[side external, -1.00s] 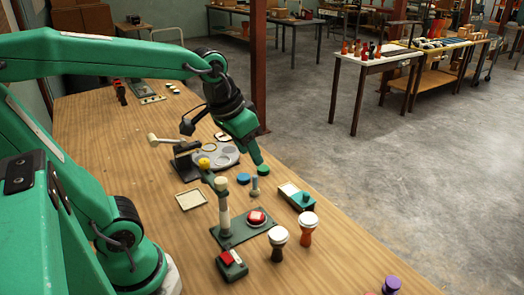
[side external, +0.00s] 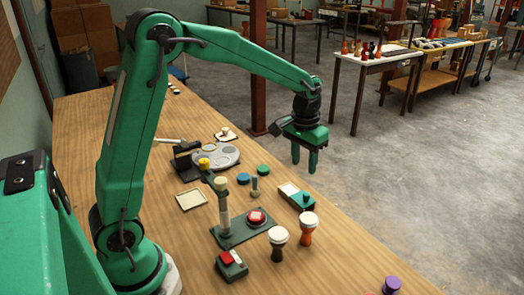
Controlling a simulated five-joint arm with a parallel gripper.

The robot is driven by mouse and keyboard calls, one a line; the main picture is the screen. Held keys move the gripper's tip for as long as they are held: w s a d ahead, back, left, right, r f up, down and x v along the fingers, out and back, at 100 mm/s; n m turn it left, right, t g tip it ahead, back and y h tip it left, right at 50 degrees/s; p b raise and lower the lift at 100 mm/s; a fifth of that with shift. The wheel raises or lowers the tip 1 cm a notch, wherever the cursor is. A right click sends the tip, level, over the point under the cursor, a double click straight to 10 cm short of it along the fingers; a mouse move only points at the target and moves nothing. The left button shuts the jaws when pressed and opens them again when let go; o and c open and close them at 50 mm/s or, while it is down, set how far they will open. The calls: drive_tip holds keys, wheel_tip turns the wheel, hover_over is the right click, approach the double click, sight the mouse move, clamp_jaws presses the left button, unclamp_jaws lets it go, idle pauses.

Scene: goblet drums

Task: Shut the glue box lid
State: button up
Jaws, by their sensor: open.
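A small green box (side external: 308,206) lies near the bench's right edge. Its left part shows a pale surface, and its right part is green with a small knob. It looks like the glue box with a sliding lid, but I cannot be sure. My gripper (side external: 304,167) hangs in the air with its two green fingers pointing down. It is open and empty. In the picture it is above the box and apart from it. The box is not hidden by the gripper.
Two goblet drums (side external: 308,228) (side external: 278,243) stand just in front of the box. The bench's right edge is close.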

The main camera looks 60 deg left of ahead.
hover_over(307, 193)
drive_tip(key=shift+g, duration=0.3)
wheel_tip(307, 193, down, 4)
drive_tip(key=shift+d+f, duration=0.1)
drive_tip(key=shift+s+f, duration=0.1)
drive_tip(key=shift+f, duration=3.75)
clamp_jaws()
